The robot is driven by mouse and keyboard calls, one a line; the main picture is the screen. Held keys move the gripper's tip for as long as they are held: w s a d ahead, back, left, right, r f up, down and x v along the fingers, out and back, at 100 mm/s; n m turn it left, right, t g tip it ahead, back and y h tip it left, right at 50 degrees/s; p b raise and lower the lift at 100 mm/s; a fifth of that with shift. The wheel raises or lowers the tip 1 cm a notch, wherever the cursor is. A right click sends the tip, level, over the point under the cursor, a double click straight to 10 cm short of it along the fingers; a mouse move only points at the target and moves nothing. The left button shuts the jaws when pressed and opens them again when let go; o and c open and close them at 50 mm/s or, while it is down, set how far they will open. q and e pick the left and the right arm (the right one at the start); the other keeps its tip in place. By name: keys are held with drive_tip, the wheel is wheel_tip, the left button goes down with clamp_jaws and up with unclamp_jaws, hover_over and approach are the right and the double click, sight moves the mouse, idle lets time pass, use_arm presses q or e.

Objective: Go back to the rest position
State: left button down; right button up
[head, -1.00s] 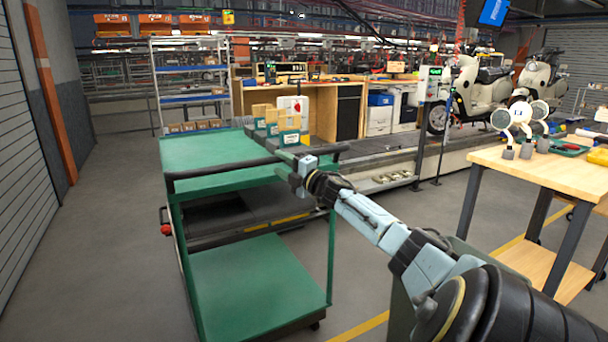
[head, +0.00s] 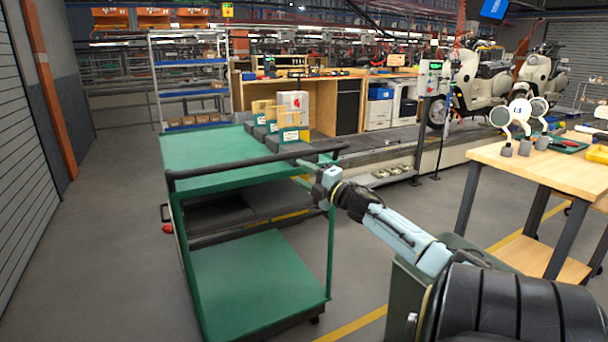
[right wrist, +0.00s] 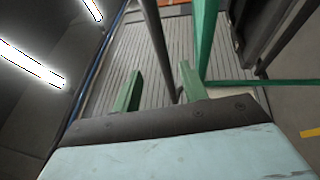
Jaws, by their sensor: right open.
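My right gripper (head: 304,173) is in the head view, at the right end of the green cart (head: 205,150), just by its black push handle. I cannot tell whether the gripper touches the cart. My left gripper is not in view.
Several grey holders with tan parts (head: 289,133) and a white box (head: 293,103) stand at the cart's far right corner. A wooden workbench (head: 545,165) is at the right. The slat conveyor (head: 400,157) runs behind. The floor left of the cart is clear.

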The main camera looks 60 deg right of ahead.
idle(0.5)
drive_tip(key=s+a+f+m+g+h+p, duration=0.1)
drive_tip(key=s+a+f+m+g, duration=0.2)
drive_tip(key=f, duration=0.9)
drive_tip(key=s+a+f+m+g+h+p, duration=0.1)
drive_tip(key=s+a+f+m+g, duration=0.25)
drive_tip(key=f, duration=0.95)
drive_tip(key=s+a+f+m+g, duration=0.1)
drive_tip(key=s+f+m+g, duration=0.3)
drive_tip(key=f, duration=0.8)
drive_tip(key=s+a+f+m+g+y+p, duration=0.15)
drive_tip(key=s+a+f+g, duration=0.25)
drive_tip(key=s+a+f, duration=1.1)
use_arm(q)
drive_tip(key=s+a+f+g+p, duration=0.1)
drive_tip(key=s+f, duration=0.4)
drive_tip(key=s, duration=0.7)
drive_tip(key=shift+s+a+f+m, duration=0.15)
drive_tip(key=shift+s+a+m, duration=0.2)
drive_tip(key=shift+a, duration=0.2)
use_arm(e)
drive_tip(key=s+a+f+m+g+y, duration=0.1)
drive_tip(key=s+a+f+g, duration=0.1)
drive_tip(key=s+a+f, duration=0.2)
drive_tip(key=s+a+f+m+g+y, duration=0.1)
drive_tip(key=s+a+f+g, duration=0.1)
drive_tip(key=s+a, duration=0.9)
drive_tip(key=shift+s+a+f+m, duration=0.25)
drive_tip(key=shift+s+f+m, duration=0.05)
drive_tip(key=shift+f, duration=0.55)
